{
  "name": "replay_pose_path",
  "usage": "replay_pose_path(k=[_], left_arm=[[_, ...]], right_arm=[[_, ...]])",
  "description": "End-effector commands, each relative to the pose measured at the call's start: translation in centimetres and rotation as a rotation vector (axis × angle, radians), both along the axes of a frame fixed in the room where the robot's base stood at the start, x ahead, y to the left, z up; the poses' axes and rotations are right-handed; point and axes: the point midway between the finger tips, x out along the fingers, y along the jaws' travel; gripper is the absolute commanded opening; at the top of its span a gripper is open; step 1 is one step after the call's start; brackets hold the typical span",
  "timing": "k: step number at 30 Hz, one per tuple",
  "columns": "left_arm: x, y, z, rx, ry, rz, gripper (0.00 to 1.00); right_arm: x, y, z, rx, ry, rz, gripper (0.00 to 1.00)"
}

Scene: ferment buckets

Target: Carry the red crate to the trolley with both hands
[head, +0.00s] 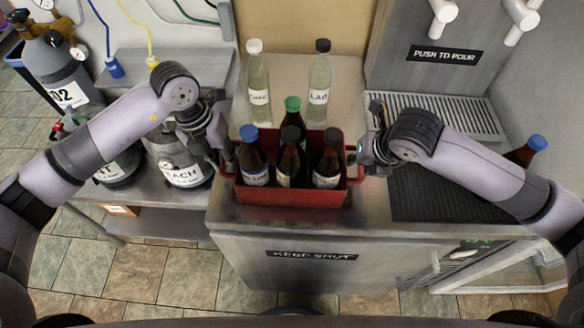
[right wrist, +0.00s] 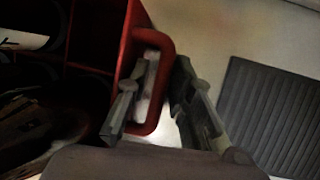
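In the right wrist view, the crate's red handle (right wrist: 167,80) passes between the fingers of my right gripper (right wrist: 158,112). One finger is inside the handle loop and the other outside, spread apart. In the head view my right gripper (head: 362,156) is at the crate's right end. My left gripper (head: 225,158) is at its left end, by the left handle; its fingers are too small and hidden to judge. The trolley cannot be made out for certain.
Two clear bottles, one white-capped (head: 257,75) and one black-capped (head: 319,80), stand behind the crate. A dark ribbed mat (head: 440,196) lies to the right, with a blue-capped bottle (head: 527,151) beyond. Labelled containers (head: 184,172) stand on the left bench. The counter's front edge is close.

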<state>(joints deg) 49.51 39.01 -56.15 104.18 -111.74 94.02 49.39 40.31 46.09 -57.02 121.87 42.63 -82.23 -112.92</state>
Motion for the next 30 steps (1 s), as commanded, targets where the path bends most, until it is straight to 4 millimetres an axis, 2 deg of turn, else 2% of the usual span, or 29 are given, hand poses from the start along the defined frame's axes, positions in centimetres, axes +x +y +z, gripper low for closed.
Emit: replay_pose_path(k=[9,19,30], left_arm=[[0.00,-0.03,-0.19,0.000,0.000,0.000,0.21],[0.01,-0.01,-0.16,0.000,0.000,0.000,0.00],[0.02,0.00,-0.14,0.000,0.000,0.000,0.00]], right_arm=[[0.07,0.02,-0.17,0.000,0.000,0.000,0.21],[0.08,0.00,-0.14,-0.001,0.000,0.000,0.00],[0.09,0.00,-0.12,0.000,-0.001,0.001,0.00]])
